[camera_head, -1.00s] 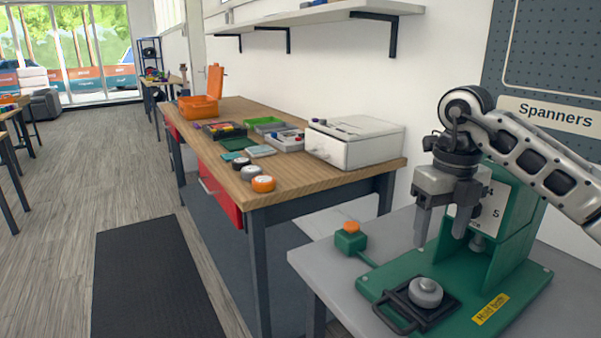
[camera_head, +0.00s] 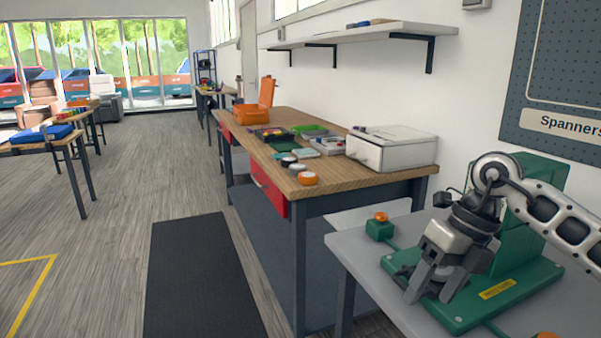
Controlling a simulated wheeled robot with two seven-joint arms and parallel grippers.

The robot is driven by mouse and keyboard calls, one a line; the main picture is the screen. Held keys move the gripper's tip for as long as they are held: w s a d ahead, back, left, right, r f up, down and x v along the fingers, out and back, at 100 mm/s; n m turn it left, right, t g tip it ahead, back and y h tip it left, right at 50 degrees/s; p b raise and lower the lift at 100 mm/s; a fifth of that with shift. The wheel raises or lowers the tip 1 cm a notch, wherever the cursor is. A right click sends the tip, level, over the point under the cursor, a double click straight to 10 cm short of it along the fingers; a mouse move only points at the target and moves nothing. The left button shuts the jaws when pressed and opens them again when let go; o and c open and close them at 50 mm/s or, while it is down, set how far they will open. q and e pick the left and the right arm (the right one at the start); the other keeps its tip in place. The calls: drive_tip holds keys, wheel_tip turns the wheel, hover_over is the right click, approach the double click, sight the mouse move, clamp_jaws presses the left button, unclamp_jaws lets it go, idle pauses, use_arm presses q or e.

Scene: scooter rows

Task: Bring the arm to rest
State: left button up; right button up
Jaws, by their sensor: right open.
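My right gripper (camera_head: 430,283) is in the lower right, with its arm coming in from the right edge. Its jaws are open and point down and to the left, with nothing seen between them. It is in front of the green press-like machine (camera_head: 534,225), and in the picture it covers part of the machine's base. The round grey piece on that base is hidden behind the gripper. I cannot tell the gap between the fingers and the base. My left gripper is not in view.
A green box with an orange button (camera_head: 380,228) stands on the grey table (camera_head: 362,258). The wooden workbench (camera_head: 345,187) holds a white drawer box (camera_head: 391,149), an orange toolbox (camera_head: 252,113) and several wheels. A dark mat (camera_head: 203,280) lies on open floor.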

drive_tip(key=s+a+f+g+y, duration=0.1)
drive_tip(key=s+a+y, duration=0.25)
drive_tip(key=a, duration=0.45)
drive_tip(key=s+a+f+g+y, duration=0.1)
drive_tip(key=s+a+y, duration=0.2)
drive_tip(key=a+y, duration=0.35)
drive_tip(key=a+r+m+t+y+p, duration=0.2)
drive_tip(key=a+r+m+t+y, duration=0.3)
drive_tip(key=m+t+y, duration=0.35)
drive_tip(key=w+d+f+m+t+h, duration=0.1)
drive_tip(key=d+f+m+t+h, duration=0.4)
drive_tip(key=m, duration=0.5)
drive_tip(key=d+f+m+t+h, duration=0.2)
drive_tip(key=f+m+t+h, duration=0.2)
drive_tip(key=m+t+h, duration=0.55)
drive_tip(key=s+d+f+m+g+h, duration=0.2)
drive_tip(key=s+f+m+g, duration=0.2)
drive_tip(key=f, duration=0.4)
drive_tip(key=s+d+f+m+g+h, duration=0.2)
drive_tip(key=s+d+f+m+g, duration=0.1)
drive_tip(key=s+f+m+g, duration=0.2)
wheel_tip(320, 180, down, 3)
drive_tip(key=s, duration=0.3)
drive_tip(key=shift+d+m+g+p, duration=0.3)
drive_tip(key=shift+d+g+p, duration=0.05)
drive_tip(key=shift+g+p, duration=0.05)
drive_tip(key=shift+r, duration=0.1)
